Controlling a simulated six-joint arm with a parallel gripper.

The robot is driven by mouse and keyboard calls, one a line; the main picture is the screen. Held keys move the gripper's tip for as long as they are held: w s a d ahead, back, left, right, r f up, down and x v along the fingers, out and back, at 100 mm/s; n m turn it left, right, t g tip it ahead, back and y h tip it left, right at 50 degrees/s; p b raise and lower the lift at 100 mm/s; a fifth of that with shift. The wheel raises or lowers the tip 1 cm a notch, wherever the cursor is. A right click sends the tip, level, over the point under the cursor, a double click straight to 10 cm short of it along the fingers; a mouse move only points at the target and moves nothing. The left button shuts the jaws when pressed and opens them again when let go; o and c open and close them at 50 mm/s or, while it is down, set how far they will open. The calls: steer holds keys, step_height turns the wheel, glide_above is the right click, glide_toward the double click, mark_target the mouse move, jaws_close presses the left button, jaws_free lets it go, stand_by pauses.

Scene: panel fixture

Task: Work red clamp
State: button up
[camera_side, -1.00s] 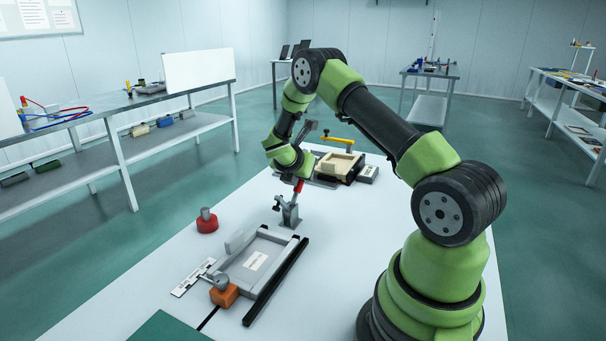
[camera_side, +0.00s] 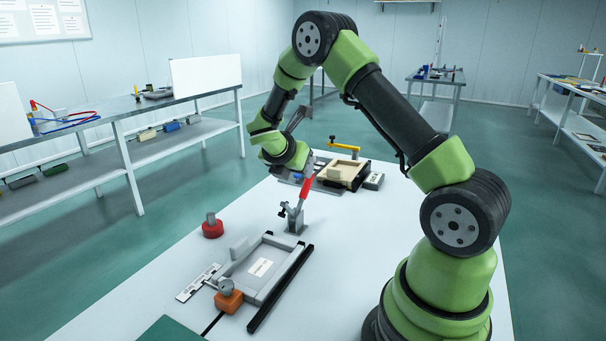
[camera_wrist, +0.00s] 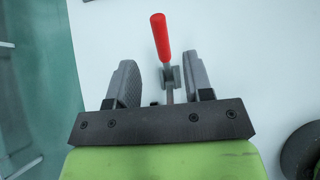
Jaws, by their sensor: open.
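The red clamp is a grey toggle clamp (camera_side: 294,219) with a red handle (camera_side: 307,179) that stands up, leaning a little to the right in the side view. In the wrist view the red handle (camera_wrist: 160,37) shows between and beyond the two fingertips, with the grey clamp linkage (camera_wrist: 172,78) lower between the fingers. My gripper (camera_wrist: 158,62) is open, its grey fingers apart on either side of the handle's line with visible gaps. In the side view my gripper is beside the upper handle, its fingers partly hidden. Contact cannot be told.
A grey tray fixture (camera_side: 240,258) with a black rail (camera_side: 281,287) lies in front of the clamp. A red-based knob (camera_side: 212,228) and an orange block (camera_side: 228,300) stand nearby. A wooden fixture with a yellow bar (camera_side: 343,146) is behind.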

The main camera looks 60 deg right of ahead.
mark_target(307, 181)
steer(key=shift+a+r, duration=0.35)
steer(key=shift+a, duration=0.05)
steer(key=d+f+y, duration=0.1)
steer(key=d+f, duration=0.1)
steer(key=d+f+y, duration=0.2)
steer(key=f, duration=0.1)
steer(key=d+f+y, duration=0.1)
steer(key=d+f, duration=0.1)
steer(key=shift+d+f+y, duration=0.25)
steer(key=shift+f+y, duration=0.1)
steer(key=shift+y, duration=0.05)
stand_by(0.4)
steer(key=shift+c, duration=0.5)
jaws_close()
